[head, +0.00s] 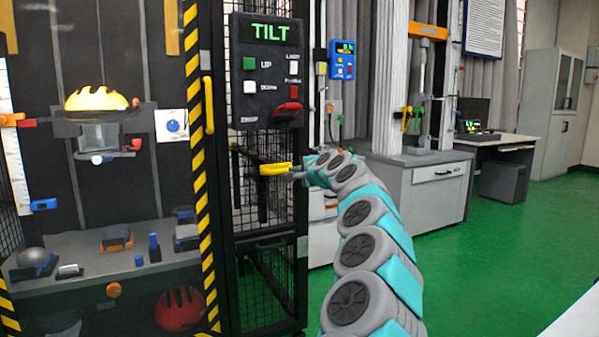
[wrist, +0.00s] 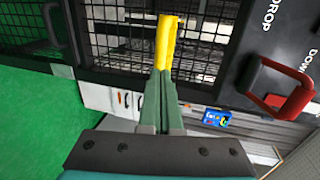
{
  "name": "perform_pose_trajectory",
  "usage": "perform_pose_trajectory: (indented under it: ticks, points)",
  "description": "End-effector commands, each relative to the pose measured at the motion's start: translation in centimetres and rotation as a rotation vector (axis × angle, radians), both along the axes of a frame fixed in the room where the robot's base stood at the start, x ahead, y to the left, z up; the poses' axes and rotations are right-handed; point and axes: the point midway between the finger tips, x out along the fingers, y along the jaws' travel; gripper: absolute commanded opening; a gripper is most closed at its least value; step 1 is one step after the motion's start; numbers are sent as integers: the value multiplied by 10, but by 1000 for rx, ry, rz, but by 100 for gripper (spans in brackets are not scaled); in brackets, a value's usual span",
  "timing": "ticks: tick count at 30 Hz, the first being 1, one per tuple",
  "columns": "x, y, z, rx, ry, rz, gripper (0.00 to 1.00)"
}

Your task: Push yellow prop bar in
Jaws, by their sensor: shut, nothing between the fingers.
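The yellow prop bar (head: 276,169) sticks out from the black mesh side of the drop tower, below the control panel, in the head view. It also shows upright at the top middle of the wrist view (wrist: 166,42). My gripper (head: 299,174) is at the bar's right end in the head view. In the wrist view my gripper's fingers (wrist: 161,76) are closed together with nothing between them, their tips at the bar's near end. I cannot tell whether they touch it. The bar's far end is not clear against the dark mesh.
The control panel (head: 268,70) reading TILT, with a red handle (head: 287,112), is just above the bar. A striped post (head: 197,160) and the tower's equipment shelf (head: 110,255) are left. A grey cabinet (head: 425,195) stands right. Green floor (head: 500,260) is open at right.

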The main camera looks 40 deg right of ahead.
Motion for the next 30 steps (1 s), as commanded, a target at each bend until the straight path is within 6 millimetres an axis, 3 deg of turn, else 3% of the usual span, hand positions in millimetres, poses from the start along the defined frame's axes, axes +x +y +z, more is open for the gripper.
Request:
perform_pose_trajectory:
  ticks: [12,30]
  points:
    - [27,-6,-6,0,0,0,0]
    - [31,-7,-6,0,0,1,0]
